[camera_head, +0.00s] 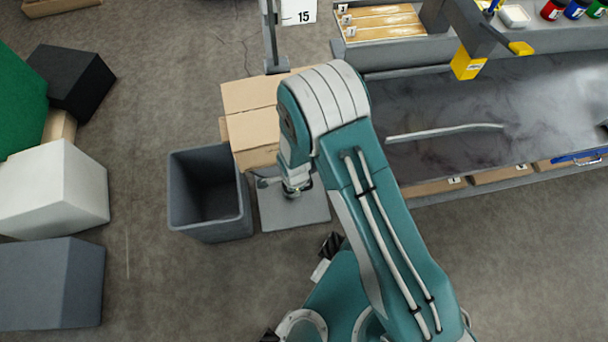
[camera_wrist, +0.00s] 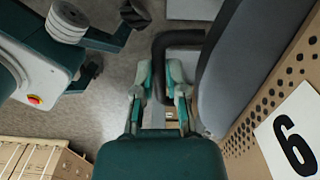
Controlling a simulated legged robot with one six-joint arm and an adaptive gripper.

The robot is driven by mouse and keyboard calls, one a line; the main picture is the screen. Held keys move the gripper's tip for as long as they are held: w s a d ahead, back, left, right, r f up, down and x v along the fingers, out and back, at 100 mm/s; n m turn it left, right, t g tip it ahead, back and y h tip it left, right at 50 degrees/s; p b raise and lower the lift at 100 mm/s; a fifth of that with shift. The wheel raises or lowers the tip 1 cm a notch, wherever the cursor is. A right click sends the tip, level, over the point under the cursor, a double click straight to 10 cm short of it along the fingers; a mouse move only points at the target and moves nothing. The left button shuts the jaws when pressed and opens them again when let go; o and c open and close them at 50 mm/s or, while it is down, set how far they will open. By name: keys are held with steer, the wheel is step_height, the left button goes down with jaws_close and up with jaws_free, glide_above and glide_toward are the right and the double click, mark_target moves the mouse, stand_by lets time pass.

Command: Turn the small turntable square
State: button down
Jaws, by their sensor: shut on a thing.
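In the wrist view, my gripper (camera_wrist: 158,88) has its two fingers around a black bent bar (camera_wrist: 157,58), which I take for a handle. The bar's upper end runs to a grey curved body (camera_wrist: 232,62) on the right. This may be the turntable, but I cannot tell for sure. In the head view, my gripper (camera_head: 296,190) points down over a grey flat plate (camera_head: 292,214) and beside a cardboard box (camera_head: 254,138). My arm hides much of that area, so how the turntable is turned does not show clearly.
A dark grey open bin (camera_head: 209,193) stands just left of the plate. A perforated board with a number 6 card (camera_wrist: 291,134) is close on the right in the wrist view. A grey workbench (camera_head: 440,105) lies right of my arm; white and dark blocks (camera_head: 50,190) stand far left.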

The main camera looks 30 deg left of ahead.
steer(key=shift+s+a+m, duration=0.4)
steer(key=shift+a, duration=0.25)
steer(key=c, duration=1)
jaws_free()
steer(key=shift+o, duration=0.2)
step_height(320, 180, up, 12)
